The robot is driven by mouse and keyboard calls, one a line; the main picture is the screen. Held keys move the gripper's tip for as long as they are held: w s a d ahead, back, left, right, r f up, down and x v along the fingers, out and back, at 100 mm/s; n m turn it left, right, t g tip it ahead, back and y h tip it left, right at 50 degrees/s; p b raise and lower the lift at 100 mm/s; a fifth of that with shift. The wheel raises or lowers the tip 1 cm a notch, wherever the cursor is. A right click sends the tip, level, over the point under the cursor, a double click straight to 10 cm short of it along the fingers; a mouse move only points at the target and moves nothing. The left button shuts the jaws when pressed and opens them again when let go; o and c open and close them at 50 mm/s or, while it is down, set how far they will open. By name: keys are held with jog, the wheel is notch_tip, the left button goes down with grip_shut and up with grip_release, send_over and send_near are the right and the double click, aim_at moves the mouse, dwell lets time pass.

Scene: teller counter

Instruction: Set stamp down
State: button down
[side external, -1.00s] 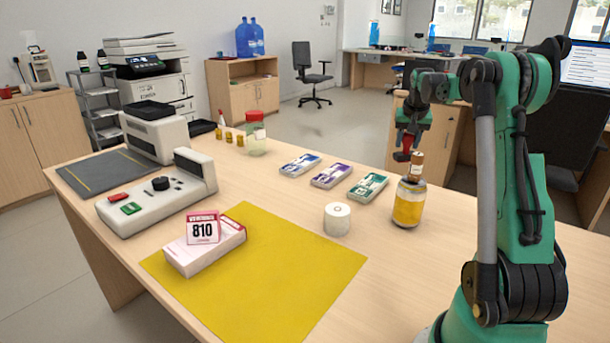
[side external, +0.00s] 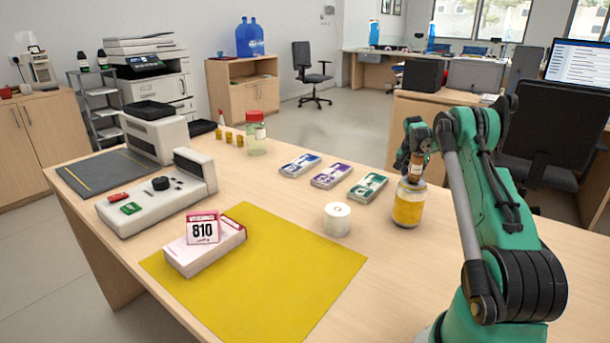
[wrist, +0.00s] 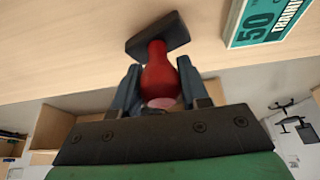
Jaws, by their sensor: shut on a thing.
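My gripper (wrist: 159,84) is shut on the red handle of the stamp (wrist: 158,68) in the wrist view. The stamp's dark flat base (wrist: 157,37) points away from the gripper, close over the wooden counter (wrist: 90,40); I cannot tell whether it touches.
A green banknote bundle (side external: 367,187) lies left of the jar and shows near the stamp in the wrist view (wrist: 262,20). Purple (side external: 331,175) and blue (side external: 300,165) bundles lie beyond. A white paper roll (side external: 337,219) and yellow mat (side external: 270,275) are nearer.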

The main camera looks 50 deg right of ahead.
jog(key=shift+f, duration=0.15)
jog(key=shift+c, duration=2.2)
grip_release()
